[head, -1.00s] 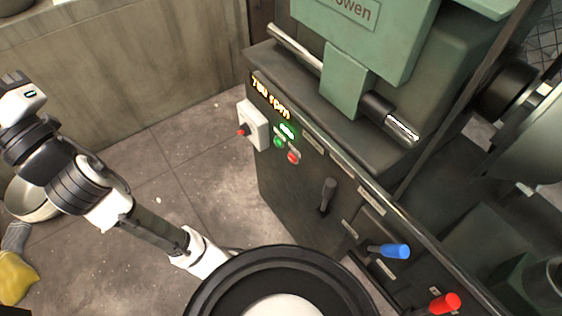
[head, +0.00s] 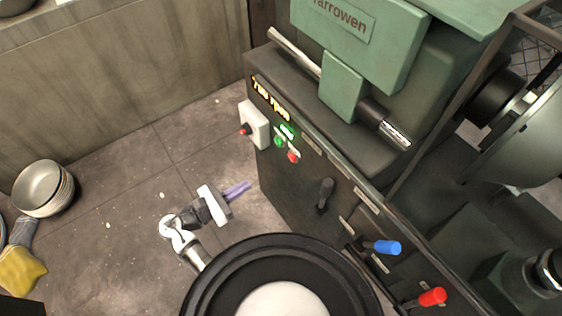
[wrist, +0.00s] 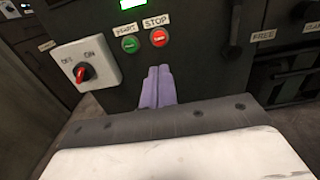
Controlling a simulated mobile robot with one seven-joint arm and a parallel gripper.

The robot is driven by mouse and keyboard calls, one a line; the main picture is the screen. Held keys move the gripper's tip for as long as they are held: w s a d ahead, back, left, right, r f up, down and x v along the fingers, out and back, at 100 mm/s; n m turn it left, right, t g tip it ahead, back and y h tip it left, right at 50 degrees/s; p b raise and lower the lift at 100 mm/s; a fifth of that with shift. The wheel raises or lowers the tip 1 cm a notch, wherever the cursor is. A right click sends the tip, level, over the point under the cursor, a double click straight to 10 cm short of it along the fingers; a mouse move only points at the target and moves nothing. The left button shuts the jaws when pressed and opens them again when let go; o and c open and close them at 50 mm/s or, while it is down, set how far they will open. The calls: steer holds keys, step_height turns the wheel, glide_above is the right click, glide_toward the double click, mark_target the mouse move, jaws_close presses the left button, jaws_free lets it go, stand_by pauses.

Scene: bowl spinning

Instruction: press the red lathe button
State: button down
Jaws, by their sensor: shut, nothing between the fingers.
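The red lathe button (head: 294,157) sits on the dark front panel of the green lathe, right of and below the green button (head: 279,142). In the wrist view the red button (wrist: 159,37) is under a STOP label, with the green button (wrist: 130,44) under START to its left. My gripper (head: 247,185) is shut and empty, its purple fingers together and pointing toward the lathe panel. In the wrist view the fingertips (wrist: 159,70) appear just below the red button. In the head view they are left of and below it, apart from it.
A white switch box with a red knob (wrist: 85,72) is left of the buttons. A black lever (head: 325,192), a blue-handled lever (head: 388,247) and a red-handled lever (head: 432,297) stick out from the panel. Stacked bowls (head: 43,188) are at the left.

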mark_target(290, 158)
steer(key=p+x, duration=0.2)
steer(key=x, duration=1.2)
steer(key=shift+w, duration=0.1)
